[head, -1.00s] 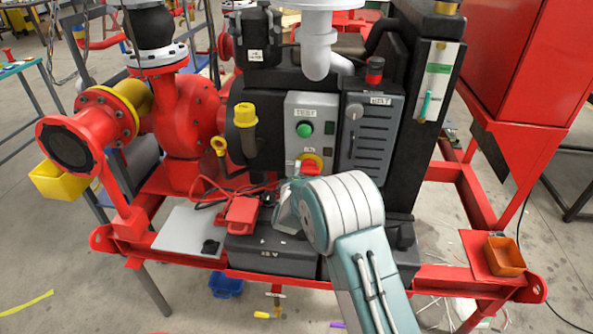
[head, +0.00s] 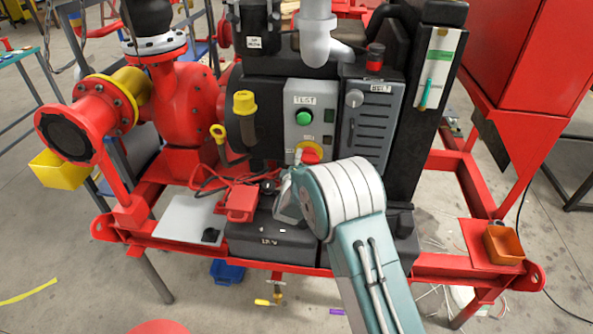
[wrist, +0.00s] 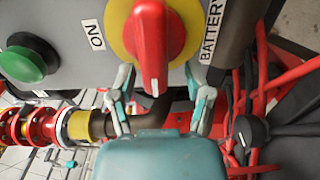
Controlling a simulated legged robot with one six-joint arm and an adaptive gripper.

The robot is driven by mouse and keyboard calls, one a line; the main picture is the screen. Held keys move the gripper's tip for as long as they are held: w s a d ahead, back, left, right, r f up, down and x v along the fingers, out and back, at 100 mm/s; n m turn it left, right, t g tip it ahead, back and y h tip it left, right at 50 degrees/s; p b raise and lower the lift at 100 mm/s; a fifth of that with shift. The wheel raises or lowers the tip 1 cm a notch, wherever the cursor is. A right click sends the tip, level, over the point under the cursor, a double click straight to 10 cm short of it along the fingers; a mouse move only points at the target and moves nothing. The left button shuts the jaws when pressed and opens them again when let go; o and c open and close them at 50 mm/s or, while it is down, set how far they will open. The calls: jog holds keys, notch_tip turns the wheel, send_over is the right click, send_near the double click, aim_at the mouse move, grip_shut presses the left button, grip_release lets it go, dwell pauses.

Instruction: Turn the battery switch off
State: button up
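The battery switch has a red handle on a yellow round plate (wrist: 180,42), on a grey panel. In the wrist view the red handle (wrist: 152,45) stands up and down in the picture, between an ON label (wrist: 95,35) on its left and a BATTERY label (wrist: 212,30) on its right. My gripper (wrist: 160,78) is open; its two fingers lie on either side of the handle's near end with gaps. In the head view the switch (head: 311,153) shows just above my gripper (head: 288,188), partly hidden by my arm. The OFF label is not seen.
A green TEST button (head: 303,117) sits above the switch. A grey BELT box (head: 372,130) stands to its right. A black 12 V battery (head: 265,243) and red cables (head: 228,183) lie below. An orange bin (head: 503,245) stands on the frame at right.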

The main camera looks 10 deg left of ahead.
jog(key=s, duration=1.1)
jog(key=shift+s+a+f, duration=0.15)
jog(key=shift+s+a, duration=0.05)
jog(key=shift+a, duration=0.1)
jog(key=s+d+r+m+g+y, duration=0.25)
jog(key=s+d+r+m, duration=0.2)
jog(key=r, duration=0.35)
jog(key=s+d+r+m+g+y, duration=0.1)
jog(key=s+d+r+m+g, duration=0.3)
jog(key=r, duration=0.4)
jog(key=s+d+m+g+h, duration=0.1)
jog(key=s+d+m+g, duration=0.1)
jog(key=s+d, duration=0.3)
jog(key=s+d+r+m+g+h, duration=0.1)
jog(key=s+d+m, duration=0.3)
jog(key=s, duration=0.8)
jog(key=s+d+m+g+h, duration=0.1)
jog(key=s+d+m+g, duration=0.2)
jog(key=s+d, duration=0.2)
jog(key=s, duration=0.3)
jog(key=shift+s+d+r, duration=0.15)
jog(key=shift+d+r, duration=0.15)
jog(key=shift+r, duration=0.05)
